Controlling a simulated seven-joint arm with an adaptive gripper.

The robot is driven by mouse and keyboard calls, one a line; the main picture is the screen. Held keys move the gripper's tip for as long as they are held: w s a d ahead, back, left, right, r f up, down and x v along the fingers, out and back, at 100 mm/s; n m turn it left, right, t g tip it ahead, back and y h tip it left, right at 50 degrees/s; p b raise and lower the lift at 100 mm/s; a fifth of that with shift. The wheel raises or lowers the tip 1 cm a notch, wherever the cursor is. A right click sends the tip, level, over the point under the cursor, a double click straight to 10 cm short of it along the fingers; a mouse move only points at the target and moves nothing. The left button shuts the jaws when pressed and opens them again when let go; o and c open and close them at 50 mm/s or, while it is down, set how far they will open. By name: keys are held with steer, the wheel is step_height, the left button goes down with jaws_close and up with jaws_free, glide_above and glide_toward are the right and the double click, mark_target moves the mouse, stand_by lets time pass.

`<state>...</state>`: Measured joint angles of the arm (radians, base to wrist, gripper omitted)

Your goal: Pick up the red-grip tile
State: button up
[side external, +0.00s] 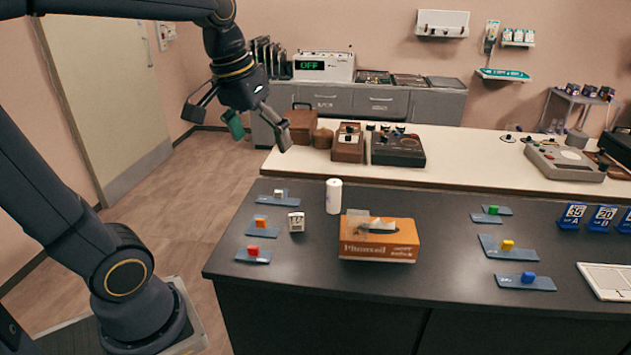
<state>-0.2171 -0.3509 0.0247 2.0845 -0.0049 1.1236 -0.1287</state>
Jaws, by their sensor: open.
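The red-grip tile (252,256) is a flat blue-grey plate with a small red block (253,250) on top. It lies flat near the front left corner of the dark table (300,275). My gripper (259,131) is open, high up and behind the tile in the picture, well apart from it. A dark green piece (233,125) shows at the gripper's left side; I cannot tell whether it is part of the gripper. The fingers hold nothing that I can make out.
Orange-grip (262,229) and white-grip (280,199) tiles lie behind the red one. A small white box (296,222), a white cylinder (333,196) and an orange tissue box (378,240) stand to the right. Green, yellow and blue-grip tiles (525,283) lie farther right.

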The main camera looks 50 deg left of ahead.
steer(key=s+d+f+m+t, duration=0.2)
steer(key=s+d+f+m, duration=0.2)
steer(key=s+d+f, duration=0.1)
steer(key=shift+s+d+h, duration=0.3)
steer(key=shift+s+d, duration=0.5)
steer(key=shift+s, duration=0.1)
steer(key=shift+w+r, duration=0.1)
steer(key=shift+r, duration=0.1)
steer(key=shift+c, duration=0.7)
steer(key=c, duration=0.9)
